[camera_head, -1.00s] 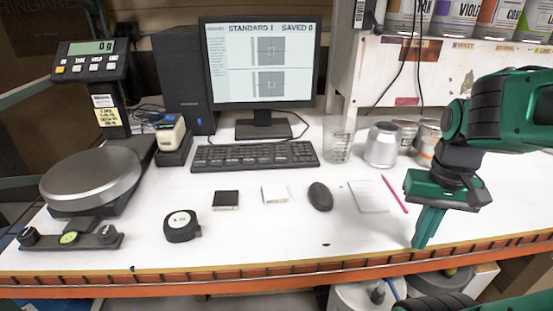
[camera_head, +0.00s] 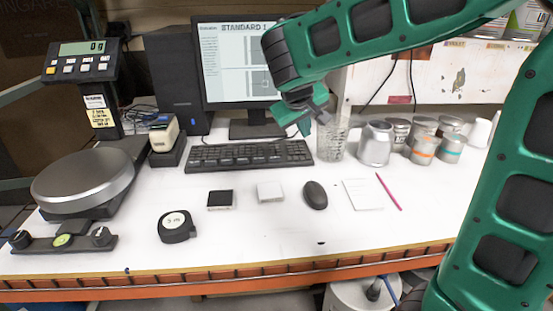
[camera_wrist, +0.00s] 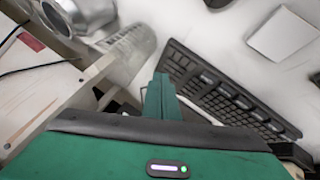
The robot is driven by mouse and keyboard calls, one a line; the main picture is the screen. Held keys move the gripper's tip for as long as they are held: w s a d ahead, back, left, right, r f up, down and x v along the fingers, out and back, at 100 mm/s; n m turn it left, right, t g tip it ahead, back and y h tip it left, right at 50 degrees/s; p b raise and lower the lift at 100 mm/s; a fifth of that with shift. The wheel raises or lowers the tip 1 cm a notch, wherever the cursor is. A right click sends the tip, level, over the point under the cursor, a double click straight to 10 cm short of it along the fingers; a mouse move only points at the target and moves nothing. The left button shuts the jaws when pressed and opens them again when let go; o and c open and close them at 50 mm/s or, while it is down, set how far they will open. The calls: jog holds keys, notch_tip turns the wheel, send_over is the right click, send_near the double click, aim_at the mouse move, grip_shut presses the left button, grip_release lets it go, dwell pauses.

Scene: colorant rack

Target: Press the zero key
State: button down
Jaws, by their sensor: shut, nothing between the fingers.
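My gripper (camera_head: 303,129) is in the air in front of the monitor's right part, near the right end of the black keyboard, far to the right of the scale head. In the wrist view its green fingers (camera_wrist: 160,92) are together and hold nothing. The scale is out of the wrist view.
The monitor (camera_head: 236,68), keyboard (camera_head: 250,155) and computer tower (camera_head: 177,82) stand between my gripper and the scale head. A tape measure (camera_head: 175,227) and mouse (camera_head: 315,195) lie nearer the front.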

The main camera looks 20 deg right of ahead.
jog(key=w+a+r+n+t, duration=0.1)
jog(key=w+a, duration=0.4)
jog(key=a, duration=0.2)
jog(key=shift+a+r+n+t, duration=0.15)
jog(key=shift+r+n+t, duration=0.15)
jog(key=shift+r+n, duration=0.1)
jog(key=shift+f, duration=4.4)
jog(key=shift+f, duration=0.75)
jog(key=shift+r, duration=0.8)
jog(key=shift+r, duration=2.5)
